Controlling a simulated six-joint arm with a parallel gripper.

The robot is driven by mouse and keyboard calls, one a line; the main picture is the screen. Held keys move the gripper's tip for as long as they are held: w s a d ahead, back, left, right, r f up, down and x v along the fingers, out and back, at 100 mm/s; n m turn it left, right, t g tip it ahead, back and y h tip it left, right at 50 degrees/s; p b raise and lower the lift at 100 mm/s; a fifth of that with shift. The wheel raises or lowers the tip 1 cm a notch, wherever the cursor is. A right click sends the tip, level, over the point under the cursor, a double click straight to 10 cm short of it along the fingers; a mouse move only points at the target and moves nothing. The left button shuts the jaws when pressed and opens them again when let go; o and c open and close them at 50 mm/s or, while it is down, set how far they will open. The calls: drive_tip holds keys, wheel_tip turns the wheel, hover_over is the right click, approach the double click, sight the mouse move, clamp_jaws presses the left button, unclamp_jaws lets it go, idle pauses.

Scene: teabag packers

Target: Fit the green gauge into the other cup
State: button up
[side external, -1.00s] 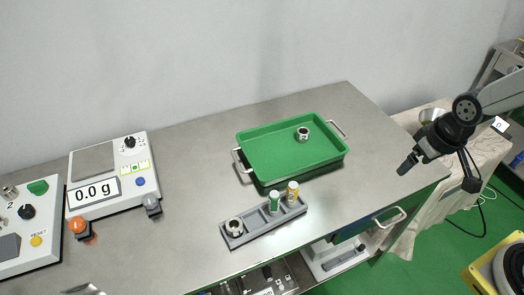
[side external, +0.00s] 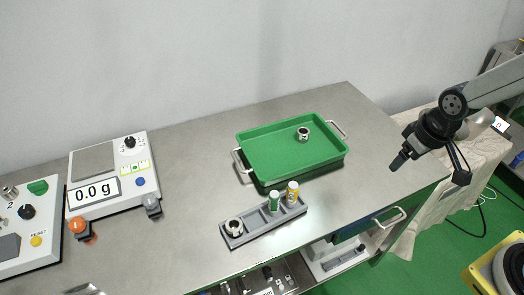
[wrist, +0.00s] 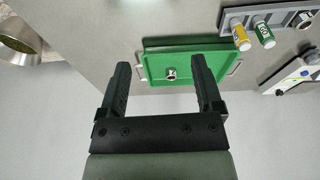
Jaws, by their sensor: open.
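The green gauge (side external: 275,200), a small white-and-green cylinder, stands upright in the grey rack (side external: 255,230). It also shows in the wrist view (wrist: 264,34). A metal cup (side external: 234,227) sits at the rack's left end. Another metal cup (side external: 303,133) stands inside the green tray (side external: 262,180), and shows between my fingers in the wrist view (wrist: 171,73). My gripper (side external: 397,164) is open and empty, held in the air right of the tray, well away from the gauge. In the wrist view its two fingers (wrist: 160,65) are spread apart.
A yellow gauge (side external: 292,192) stands right beside the green one in the rack. The tray has raised walls and metal handles (side external: 337,128). A scale (side external: 100,185) reading 0.0 g and a control panel (side external: 28,230) are at left. The table between scale and tray is clear.

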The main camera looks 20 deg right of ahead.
drive_tip(key=w+a+f+n+g, duration=0.1)
drive_tip(key=w+a+f+n, duration=0.25)
drive_tip(key=w+a, duration=0.6)
drive_tip(key=n+g, duration=0.1)
drive_tip(key=n, duration=0.5)
hover_over(275, 194)
drive_tip(key=shift+m, duration=0.25)
drive_tip(key=f, duration=0.6)
drive_tip(key=shift+s+d+f, duration=0.1)
drive_tip(key=shift+d+f, duration=0.05)
drive_tip(key=shift+d, duration=0.15)
drive_tip(key=shift+a+f, duration=0.3)
drive_tip(key=shift+a, duration=0.2)
drive_tip(key=shift+f, duration=1.25)
drive_tip(key=shift+d+f, duration=0.15)
drive_tip(key=shift+f, duration=2.5)
clamp_jaws()
